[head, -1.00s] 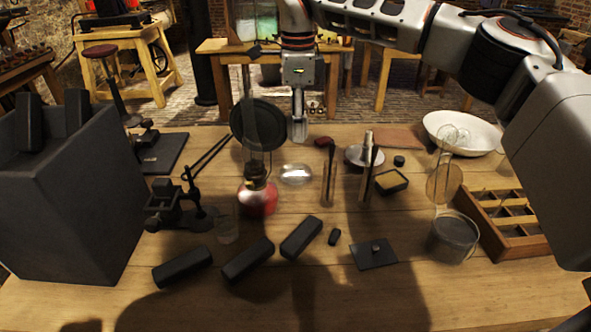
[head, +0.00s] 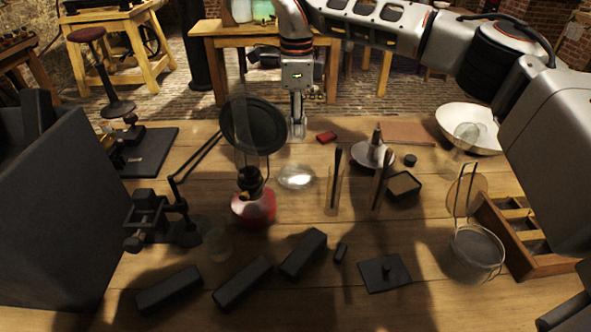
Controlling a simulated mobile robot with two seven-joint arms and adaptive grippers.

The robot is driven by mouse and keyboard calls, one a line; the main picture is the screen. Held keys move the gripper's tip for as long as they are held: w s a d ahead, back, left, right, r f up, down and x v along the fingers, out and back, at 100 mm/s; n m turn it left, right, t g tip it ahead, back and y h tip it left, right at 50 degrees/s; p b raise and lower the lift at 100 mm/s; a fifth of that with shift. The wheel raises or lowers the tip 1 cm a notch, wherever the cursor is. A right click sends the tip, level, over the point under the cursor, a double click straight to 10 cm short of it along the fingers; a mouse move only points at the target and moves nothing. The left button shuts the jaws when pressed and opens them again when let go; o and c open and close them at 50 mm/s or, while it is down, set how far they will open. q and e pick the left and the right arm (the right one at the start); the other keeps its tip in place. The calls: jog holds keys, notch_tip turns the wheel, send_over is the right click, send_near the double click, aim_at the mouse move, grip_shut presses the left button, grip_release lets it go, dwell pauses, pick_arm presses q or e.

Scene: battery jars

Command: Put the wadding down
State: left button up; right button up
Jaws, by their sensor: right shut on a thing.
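My right gripper (head: 297,130) points down over the back of the wooden table (head: 400,219), just right of a round black disc on a stand. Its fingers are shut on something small. What they hold is almost wholly hidden by the fingers, so I cannot make out the wadding's shape or colour. I cannot tell whether it touches the table. My left gripper is not in view.
A clear glass dish (head: 297,177) lies just in front of the gripper. The black disc (head: 254,123) and a red-based lamp (head: 254,207) stand left. A small red block (head: 326,137), glass tubes and a white bowl (head: 468,128) are to the right.

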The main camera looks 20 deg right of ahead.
aim_at(296, 178)
notch_tip(296, 178, down, 14)
jog(key=shift+f+b, duration=0.1)
jog(key=shift+b, duration=0.85)
jog(key=o, duration=0.9)
jog(key=shift+c, duration=0.2)
notch_tip(296, 178, up, 12)
jog(key=shift+r+p, duration=0.2)
jog(key=shift+p, duration=0.8)
